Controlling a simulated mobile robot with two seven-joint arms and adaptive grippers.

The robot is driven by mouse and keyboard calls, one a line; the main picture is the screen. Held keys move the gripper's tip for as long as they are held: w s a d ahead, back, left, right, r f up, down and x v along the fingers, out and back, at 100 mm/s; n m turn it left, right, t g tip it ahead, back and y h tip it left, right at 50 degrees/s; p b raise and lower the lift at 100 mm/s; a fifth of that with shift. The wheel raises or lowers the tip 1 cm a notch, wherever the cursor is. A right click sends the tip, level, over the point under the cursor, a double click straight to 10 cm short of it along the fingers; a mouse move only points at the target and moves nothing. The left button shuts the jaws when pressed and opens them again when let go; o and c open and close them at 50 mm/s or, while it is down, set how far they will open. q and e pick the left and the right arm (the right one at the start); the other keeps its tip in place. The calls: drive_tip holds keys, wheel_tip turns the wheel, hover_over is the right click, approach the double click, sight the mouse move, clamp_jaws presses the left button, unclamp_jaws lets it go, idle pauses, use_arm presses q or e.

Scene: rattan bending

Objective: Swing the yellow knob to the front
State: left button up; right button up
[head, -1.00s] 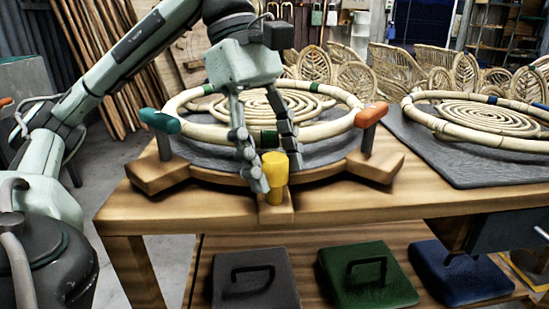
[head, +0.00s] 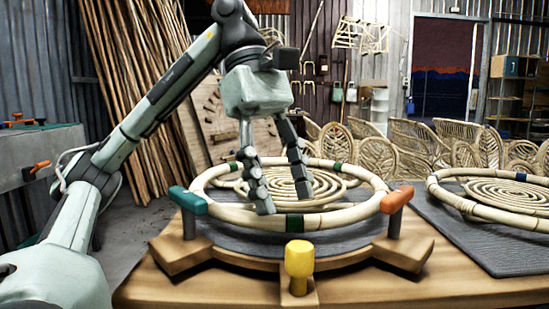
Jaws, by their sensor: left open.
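The yellow knob (head: 299,259) stands upright on a short wooden arm at the front middle of the bending jig, near the table's front edge. My left gripper (head: 286,205) is open and empty. Its fingers point down above the rattan ring, behind and above the knob in the picture, apart from it. A teal knob (head: 188,200) sits at the jig's left and an orange knob (head: 396,199) at its right. The rattan ring (head: 335,220) lies on the jig between them. My right gripper is not in view.
A second rattan ring (head: 470,208) lies on a grey mat (head: 500,250) to the right. Woven rattan chair backs (head: 430,150) stand behind the table. Rattan poles (head: 130,100) lean on the back wall. The wooden table front (head: 390,288) is bare.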

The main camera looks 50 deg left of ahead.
use_arm(q)
drive_tip(key=shift+v, duration=1.75)
drive_tip(key=shift+a, duration=0.1)
